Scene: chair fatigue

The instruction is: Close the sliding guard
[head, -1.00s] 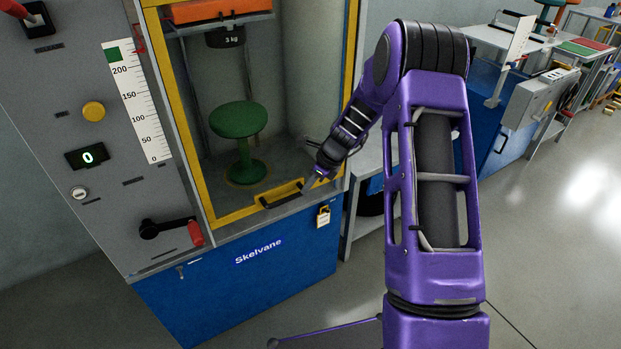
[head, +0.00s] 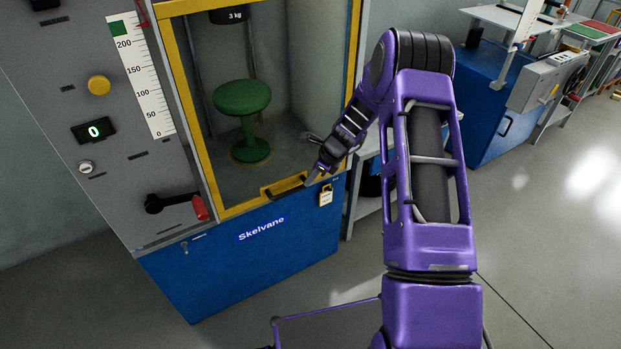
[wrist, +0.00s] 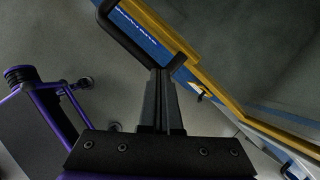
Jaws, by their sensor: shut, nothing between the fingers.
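The sliding guard (head: 211,195) is a yellow-framed clear panel on the front of the grey and blue test machine. Its lower edge is low, close to the top of the blue cabinet. The guard's black handle (head: 290,188) is on a yellow mount at its lower edge. In the wrist view the handle (wrist: 125,35) runs as a bent bar beside the yellow rail. My gripper (head: 307,183) is shut and empty, at the handle's right end. In the wrist view its fingertips (wrist: 161,72) overlap that end; I cannot tell whether they touch.
A green stool (head: 243,100) stands inside the chamber behind the guard. A padlock with a tag (head: 326,195) hangs right of the handle. A red-handled lever (head: 178,204) and yellow button (head: 99,86) are on the left panel. Open floor (head: 540,230) lies to the right.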

